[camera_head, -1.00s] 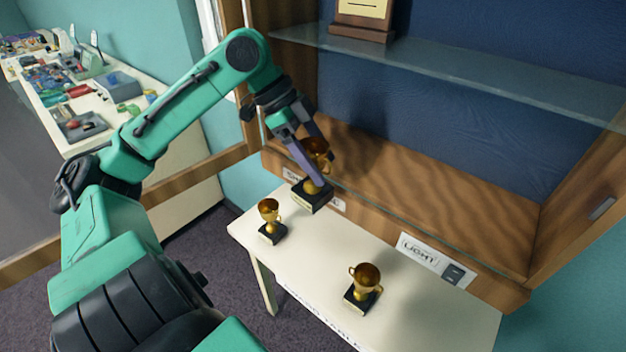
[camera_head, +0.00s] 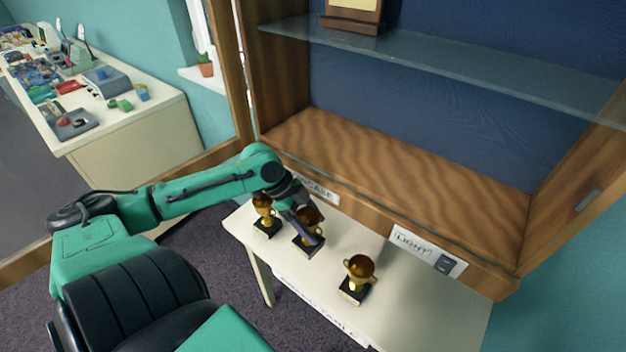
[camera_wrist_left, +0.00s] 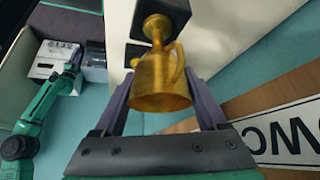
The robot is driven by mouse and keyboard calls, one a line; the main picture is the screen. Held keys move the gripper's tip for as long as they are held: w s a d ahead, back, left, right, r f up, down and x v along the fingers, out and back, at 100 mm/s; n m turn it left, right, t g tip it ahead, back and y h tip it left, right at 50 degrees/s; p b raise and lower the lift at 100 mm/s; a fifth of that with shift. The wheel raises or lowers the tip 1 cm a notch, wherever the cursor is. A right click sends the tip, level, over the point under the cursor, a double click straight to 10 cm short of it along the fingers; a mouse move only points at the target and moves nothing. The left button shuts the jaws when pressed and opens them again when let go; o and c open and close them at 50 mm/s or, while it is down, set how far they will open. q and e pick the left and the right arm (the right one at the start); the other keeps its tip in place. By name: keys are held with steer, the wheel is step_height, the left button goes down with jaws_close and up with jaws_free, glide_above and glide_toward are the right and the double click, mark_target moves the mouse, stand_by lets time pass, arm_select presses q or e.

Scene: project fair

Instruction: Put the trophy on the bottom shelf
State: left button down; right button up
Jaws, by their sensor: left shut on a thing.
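My left gripper (camera_head: 308,226) is shut on a gold trophy cup (camera_head: 310,213) with a black base. In the left wrist view this trophy (camera_wrist_left: 160,82) shows between the two fingers. It is upright and low at the white table; I cannot tell if its base touches the top. Another gold trophy (camera_head: 359,272) stands to the right on the table. The wooden bottom shelf (camera_head: 420,170) of the cabinet is bare. My right gripper is in neither view.
The white table (camera_head: 420,300) stands against the cabinet's front edge, below the bottom shelf. A glass shelf (camera_head: 470,72) above carries a wooden plaque (camera_head: 352,18). An open cabinet door frame (camera_head: 190,163) is at left. A cluttered bench (camera_head: 130,125) stands behind it.

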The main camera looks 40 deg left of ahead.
arm_select(q)
step_height(320, 180, down, 6)
steer(key=shift+r, duration=0.1)
jaws_free()
